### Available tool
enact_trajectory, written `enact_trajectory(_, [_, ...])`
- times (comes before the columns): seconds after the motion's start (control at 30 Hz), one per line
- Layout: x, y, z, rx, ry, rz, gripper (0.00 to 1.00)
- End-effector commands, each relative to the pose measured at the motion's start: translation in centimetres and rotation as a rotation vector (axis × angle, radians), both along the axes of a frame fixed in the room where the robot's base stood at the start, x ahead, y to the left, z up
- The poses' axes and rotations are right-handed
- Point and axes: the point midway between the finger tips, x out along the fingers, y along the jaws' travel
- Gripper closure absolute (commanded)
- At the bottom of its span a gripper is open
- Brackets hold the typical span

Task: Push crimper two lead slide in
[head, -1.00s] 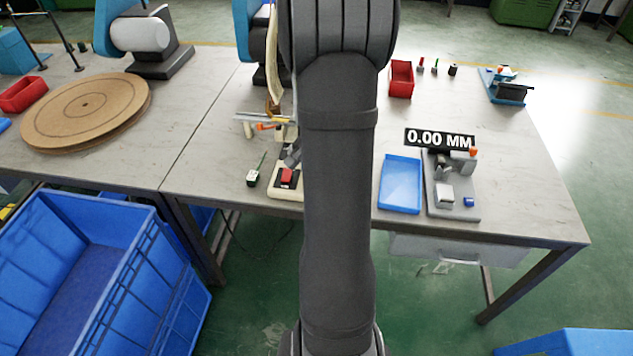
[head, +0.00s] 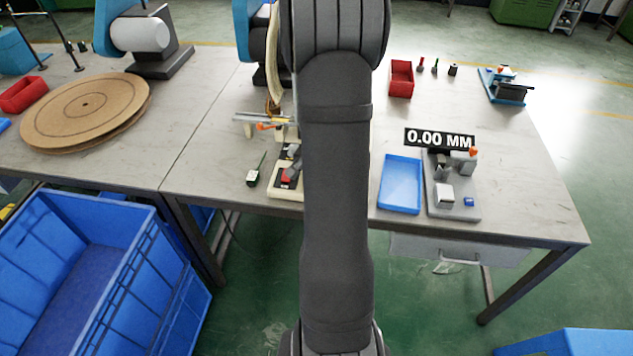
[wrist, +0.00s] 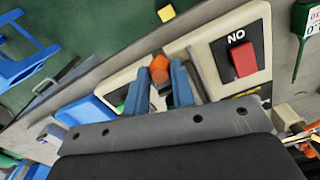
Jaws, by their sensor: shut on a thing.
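In the wrist view, the two blue fingers of my gripper (wrist: 163,78) are closed around an orange knob (wrist: 158,66). The knob stands at a cream machine body (wrist: 115,88), mostly hidden by the fingers and the gripper's grey body. A green patch shows beside the left finger. Just right is a cream station with a dark panel marked "NO" (wrist: 236,38) and a red button (wrist: 243,60). In the head view the station's red button (head: 287,180) shows left of my arm. My arm hides the knob and fingertips there; how far the slide is in cannot be told.
A blue tray (head: 400,184) and a grey measuring fixture (head: 453,206) under a "0.00 MM" display (head: 439,139) lie right of my arm. A small green item (head: 255,172) lies left of the station. A rail stand (head: 262,121) is behind it. The table's front edge is close.

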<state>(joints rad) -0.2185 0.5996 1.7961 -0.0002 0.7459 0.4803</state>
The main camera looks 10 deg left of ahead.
Motion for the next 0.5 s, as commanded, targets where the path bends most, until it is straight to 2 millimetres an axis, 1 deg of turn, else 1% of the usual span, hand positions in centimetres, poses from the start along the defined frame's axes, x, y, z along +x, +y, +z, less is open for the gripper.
enact_trajectory(0.07, [0.4,0.0,0.0,0.0,0.0,0.0,1.0])
enact_trajectory(0.17, [1.8,0.0,0.0,0.0,-0.001,-0.001,1.0])
enact_trajectory(0.4, [7.2,0.0,0.0,0.0,-0.003,-0.001,1.0])
enact_trajectory(0.5, [8.9,0.0,0.0,0.0,-0.002,-0.001,1.0])
